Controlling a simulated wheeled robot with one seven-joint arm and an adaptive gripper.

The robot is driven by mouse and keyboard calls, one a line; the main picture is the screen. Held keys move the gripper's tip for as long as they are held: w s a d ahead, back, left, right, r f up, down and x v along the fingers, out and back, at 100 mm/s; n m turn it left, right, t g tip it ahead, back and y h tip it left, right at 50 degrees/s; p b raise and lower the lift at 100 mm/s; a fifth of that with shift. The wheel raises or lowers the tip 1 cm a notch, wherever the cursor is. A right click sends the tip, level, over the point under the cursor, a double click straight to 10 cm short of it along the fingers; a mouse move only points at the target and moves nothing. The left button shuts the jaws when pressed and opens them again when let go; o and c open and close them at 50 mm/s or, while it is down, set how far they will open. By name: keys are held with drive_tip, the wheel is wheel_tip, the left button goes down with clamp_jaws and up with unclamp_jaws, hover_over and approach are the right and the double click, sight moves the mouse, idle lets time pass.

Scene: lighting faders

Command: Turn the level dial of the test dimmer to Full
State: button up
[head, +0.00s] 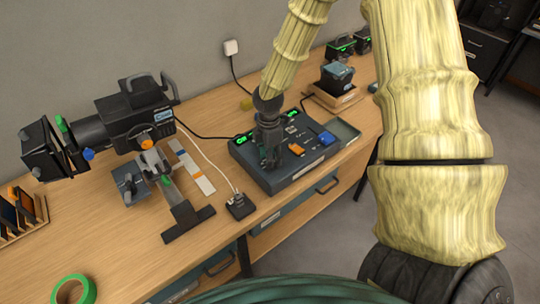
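A dark grey control console (258,170) with two green displays, an orange slider piece (296,149) and a blue part (327,138) stands on the wooden bench. It may be the test dimmer, but no label can be read. I cannot make out a level dial or its setting; my gripper covers part of the panel. My gripper (270,160) points down over the left-middle of the console. Its fingers are small and dark, so whether they are open, touching the panel or holding anything cannot be told.
A stage spotlight (146,116) on a dark stand fills the bench's left. A small black box (240,206) with a white cable sits between stand and console. A grey tray (345,131) adjoins the console's right.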

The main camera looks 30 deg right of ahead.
drive_tip(key=shift+c, duration=0.3)
drive_tip(key=c, duration=1)
drive_tip(key=shift+o, duration=0.2)
